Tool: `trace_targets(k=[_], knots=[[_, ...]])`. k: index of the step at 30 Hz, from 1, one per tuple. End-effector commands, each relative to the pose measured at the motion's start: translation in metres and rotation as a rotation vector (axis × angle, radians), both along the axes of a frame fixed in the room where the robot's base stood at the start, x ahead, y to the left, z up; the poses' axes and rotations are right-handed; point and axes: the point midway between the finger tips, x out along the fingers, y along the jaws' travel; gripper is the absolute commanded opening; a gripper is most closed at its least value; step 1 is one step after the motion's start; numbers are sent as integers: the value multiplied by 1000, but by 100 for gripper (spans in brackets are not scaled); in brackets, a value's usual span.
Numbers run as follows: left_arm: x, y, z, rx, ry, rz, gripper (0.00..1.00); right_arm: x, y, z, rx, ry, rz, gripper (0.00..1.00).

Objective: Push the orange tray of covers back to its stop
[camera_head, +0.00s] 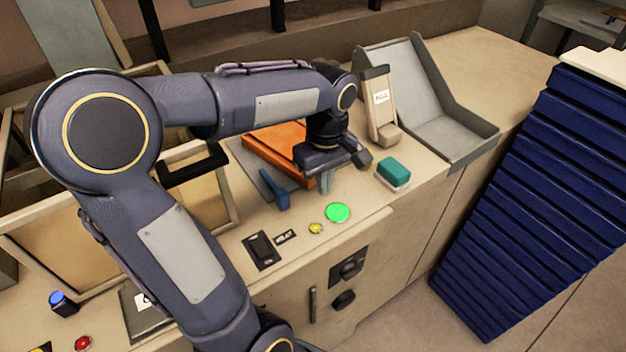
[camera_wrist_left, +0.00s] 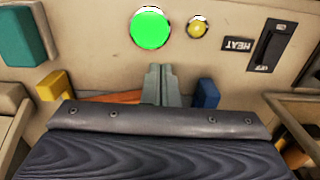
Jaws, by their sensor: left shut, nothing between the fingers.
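The orange tray (camera_head: 277,142) lies on a grey plate (camera_head: 252,166) at the middle of the worktop in the head view, partly hidden by my left arm and gripper. I cannot make out the covers or a stop. My left gripper (camera_head: 326,186) points down at the tray's near right edge, with its grey fingers shut and empty. In the left wrist view the shut fingers (camera_wrist_left: 160,85) stand in front of a sliver of orange (camera_wrist_left: 115,97). Whether they touch the tray, I cannot tell. My right gripper is out of view.
A blue upright piece (camera_head: 275,190) stands left of the fingers. A lit green button (camera_head: 338,212), a yellow button (camera_head: 316,228) and a black switch (camera_head: 261,250) lie in front. A teal block (camera_head: 393,172) and a grey chute (camera_head: 430,105) are to the right. Dark blue stacked slabs (camera_head: 520,190) stand beyond.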

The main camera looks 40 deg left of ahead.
Motion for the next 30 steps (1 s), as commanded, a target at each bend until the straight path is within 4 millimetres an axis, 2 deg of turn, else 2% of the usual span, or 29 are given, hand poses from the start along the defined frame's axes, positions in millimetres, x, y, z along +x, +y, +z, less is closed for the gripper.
trace_targets(k=[1, 5, 7, 12, 26, 30], knots=[[-1, 0, -12, 0, 5, 0, 0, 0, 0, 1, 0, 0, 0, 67], [-1, 0, -38, -2, 5, 0, 0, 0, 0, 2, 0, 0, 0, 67], [4, 15, -32, -1, 1, 7, 0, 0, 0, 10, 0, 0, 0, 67], [10, 32, -33, -1, 0, 2, 0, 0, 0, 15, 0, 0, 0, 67], [12, 39, -34, -1, 0, 0, 0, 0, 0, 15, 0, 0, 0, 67], [16, 51, -33, 0, -1, 2, 0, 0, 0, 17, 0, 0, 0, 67]])
